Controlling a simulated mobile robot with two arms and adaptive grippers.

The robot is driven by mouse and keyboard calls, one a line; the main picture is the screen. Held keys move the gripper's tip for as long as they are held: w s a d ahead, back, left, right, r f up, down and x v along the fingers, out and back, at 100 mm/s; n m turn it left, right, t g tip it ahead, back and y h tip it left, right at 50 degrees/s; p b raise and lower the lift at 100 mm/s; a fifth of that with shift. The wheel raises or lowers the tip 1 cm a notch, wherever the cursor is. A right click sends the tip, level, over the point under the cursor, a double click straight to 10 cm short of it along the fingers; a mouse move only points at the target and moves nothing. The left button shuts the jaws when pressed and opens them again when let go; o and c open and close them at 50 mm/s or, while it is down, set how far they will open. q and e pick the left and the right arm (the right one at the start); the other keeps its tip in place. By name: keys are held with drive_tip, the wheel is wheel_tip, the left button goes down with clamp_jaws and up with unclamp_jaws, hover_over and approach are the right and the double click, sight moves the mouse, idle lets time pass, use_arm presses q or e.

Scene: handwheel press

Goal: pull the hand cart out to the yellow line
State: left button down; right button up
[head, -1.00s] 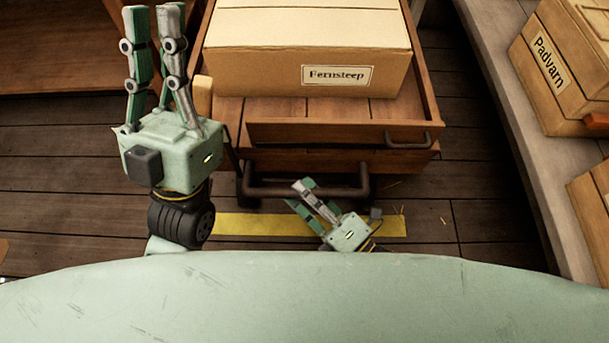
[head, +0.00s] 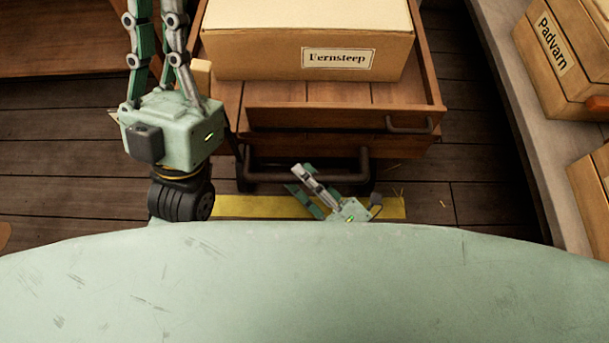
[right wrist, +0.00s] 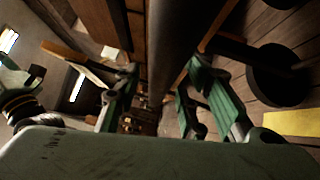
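The wooden hand cart (head: 290,92) stands in the upper middle of the head view, with its dark bar handle (head: 265,177) on the near side. The yellow line (head: 245,207) lies on the floor just nearer than the handle. My right gripper (head: 306,180) is at the handle. In the right wrist view the bar (right wrist: 178,45) runs between its parted fingers, with a gap seeming to show beside the left one. My left gripper (head: 157,12) is raised left of the cart, empty, fingers apart; its tips are cut off by the frame edge.
A carton (head: 310,28) rides on the cart. A pale ledge with cartons (head: 560,60) runs along the right side. Wooden furniture (head: 60,45) stands at the back left.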

drive_tip(key=shift+s+d, duration=0.1)
drive_tip(key=v, duration=1.1)
drive_tip(key=shift+s+d, duration=0.3)
